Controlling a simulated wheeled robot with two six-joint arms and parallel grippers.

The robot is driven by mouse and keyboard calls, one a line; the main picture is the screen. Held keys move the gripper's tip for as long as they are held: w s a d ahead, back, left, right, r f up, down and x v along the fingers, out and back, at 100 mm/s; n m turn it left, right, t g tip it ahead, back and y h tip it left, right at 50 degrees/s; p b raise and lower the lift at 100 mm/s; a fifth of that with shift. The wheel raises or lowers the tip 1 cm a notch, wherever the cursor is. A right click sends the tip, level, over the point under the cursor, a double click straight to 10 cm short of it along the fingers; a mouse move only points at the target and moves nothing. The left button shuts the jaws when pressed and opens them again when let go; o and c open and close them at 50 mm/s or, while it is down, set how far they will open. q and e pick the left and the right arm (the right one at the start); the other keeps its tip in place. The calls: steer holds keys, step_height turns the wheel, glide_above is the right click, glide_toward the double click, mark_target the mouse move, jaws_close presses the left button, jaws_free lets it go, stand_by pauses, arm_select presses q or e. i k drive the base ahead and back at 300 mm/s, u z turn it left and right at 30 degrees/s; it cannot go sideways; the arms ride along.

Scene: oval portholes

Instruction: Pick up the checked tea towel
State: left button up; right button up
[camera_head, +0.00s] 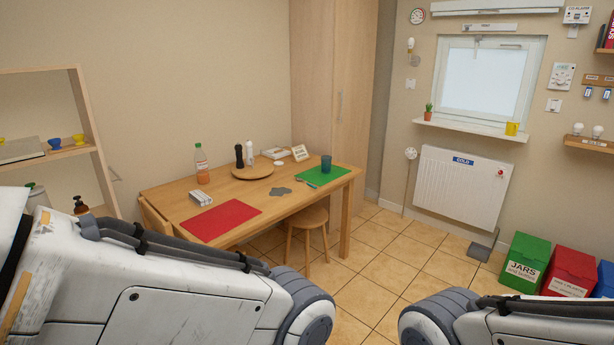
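My two arms fill the bottom left and bottom right of the view. Neither gripper is in view, so I cannot tell what they hold.
The table bears a red mat (222,219), a green mat (322,175), a bottle (201,166) and a round board (252,172). A stool (306,219) stands partly under it. A radiator (462,189) and bins (525,262) are right; tiled floor (385,262) lies clear between.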

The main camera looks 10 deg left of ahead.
mark_target(198, 197)
steer(key=u, duration=0.75)
steer(key=i, duration=1.25)
steer(key=u, duration=0.8)
steer(key=i, duration=1.6)
steer(key=u, duration=0.1)
